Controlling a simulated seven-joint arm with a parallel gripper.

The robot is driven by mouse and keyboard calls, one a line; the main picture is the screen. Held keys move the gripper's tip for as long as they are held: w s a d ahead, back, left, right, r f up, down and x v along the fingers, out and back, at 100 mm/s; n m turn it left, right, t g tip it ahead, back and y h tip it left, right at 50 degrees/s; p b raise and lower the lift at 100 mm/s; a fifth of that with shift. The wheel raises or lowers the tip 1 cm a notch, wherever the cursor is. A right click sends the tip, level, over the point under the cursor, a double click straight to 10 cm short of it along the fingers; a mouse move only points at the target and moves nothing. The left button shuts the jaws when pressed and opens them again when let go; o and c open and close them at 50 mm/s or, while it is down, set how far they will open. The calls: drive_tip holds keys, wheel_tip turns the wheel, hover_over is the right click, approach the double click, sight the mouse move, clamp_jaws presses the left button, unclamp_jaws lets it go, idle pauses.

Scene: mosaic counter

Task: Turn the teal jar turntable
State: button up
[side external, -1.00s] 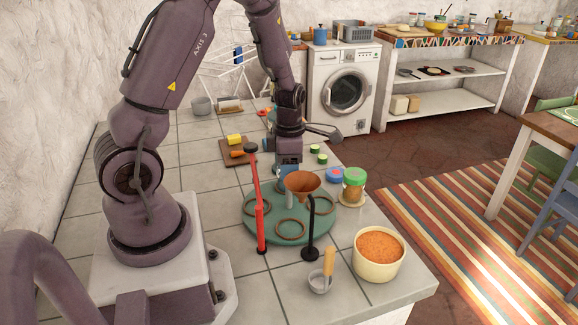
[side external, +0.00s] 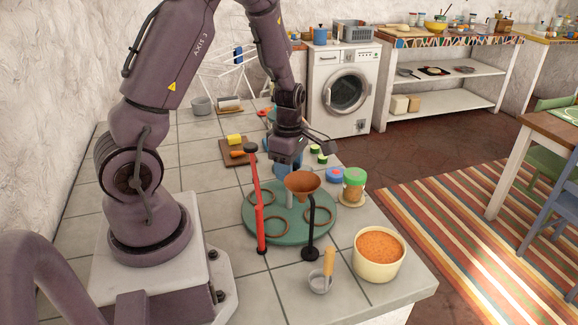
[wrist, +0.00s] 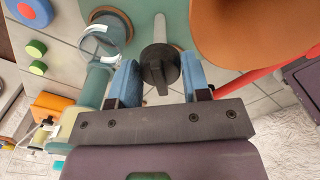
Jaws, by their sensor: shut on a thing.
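The teal turntable (side external: 302,234) lies flat on the tiled counter with brown rings on its top. A pale grey post (side external: 289,198) rises from its middle. In the wrist view the post (wrist: 160,32) carries a dark knob (wrist: 158,70). My gripper (side external: 286,172) is over the turntable, its blue fingers (wrist: 162,82) shut on the knob from both sides. The funnel hides part of the turntable in the side view. In the wrist view a teal cylinder (wrist: 95,88) stands left of the fingers; I cannot tell exactly what it is.
A brown funnel (side external: 303,184) on a black stand (side external: 311,225) and a red post (side external: 259,210) stand close in front.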

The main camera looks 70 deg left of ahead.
drive_tip(key=shift+r+m, duration=0.1)
drive_tip(key=shift+m, duration=4.5)
drive_tip(key=o, duration=1)
wheel_tip(320, 180, up, 13)
